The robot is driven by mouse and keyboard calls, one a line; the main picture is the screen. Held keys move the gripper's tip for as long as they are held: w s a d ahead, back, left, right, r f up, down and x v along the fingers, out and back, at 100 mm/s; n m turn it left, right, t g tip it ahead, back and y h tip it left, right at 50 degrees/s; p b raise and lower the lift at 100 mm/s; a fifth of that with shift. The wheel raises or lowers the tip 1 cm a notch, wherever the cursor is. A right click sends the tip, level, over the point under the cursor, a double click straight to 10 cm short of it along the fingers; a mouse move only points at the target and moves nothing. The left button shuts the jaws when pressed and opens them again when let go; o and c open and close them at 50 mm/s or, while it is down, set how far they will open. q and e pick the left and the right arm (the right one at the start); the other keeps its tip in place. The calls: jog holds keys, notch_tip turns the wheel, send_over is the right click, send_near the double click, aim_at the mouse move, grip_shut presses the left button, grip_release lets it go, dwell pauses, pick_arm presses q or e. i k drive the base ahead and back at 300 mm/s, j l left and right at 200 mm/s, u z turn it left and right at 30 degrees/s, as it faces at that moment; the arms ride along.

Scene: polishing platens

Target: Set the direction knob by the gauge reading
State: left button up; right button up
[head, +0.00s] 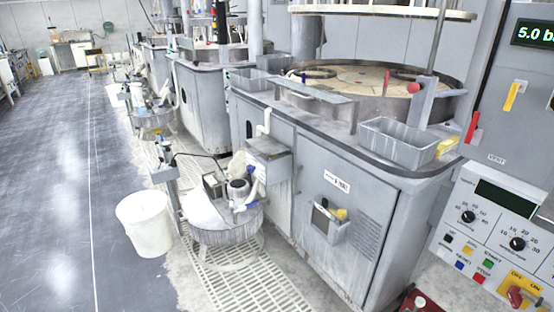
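A dark gauge display (534,34) at the top right shows green digits reading 5.0; its unit is cut off by the frame edge. Low on the control panel at the bottom right, a red knob (517,297) sits on a yellow label plate (521,284). It looks like the direction knob, but its lettering is too small to read surely and its pointing direction is unclear. Two black dials, a left one (468,216) and a right one (517,243), sit above it with number scales. Neither of my grippers is in view.
The control panel (470,240) also has several coloured buttons (463,265) and a dark blank display (505,197). A yellow lever (512,97) and a red lever (473,127) are above. The polishing machine (330,215) fills the middle; a white bucket (145,222) stands left. Open floor (60,180) lies left.

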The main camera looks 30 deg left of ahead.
aim_at(250, 169)
jog(key=i+j, duration=0.2)
jog(key=j, duration=0.15)
jog(key=i+j+z, duration=0.15)
jog(key=j, duration=0.15)
jog(key=i+j, duration=0.2)
jog(key=j, duration=0.15)
jog(key=i+j+z, duration=0.1)
jog(key=j, duration=0.25)
jog(key=i+j+z, duration=0.1)
jog(key=j, duration=0.25)
jog(key=i, duration=0.1)
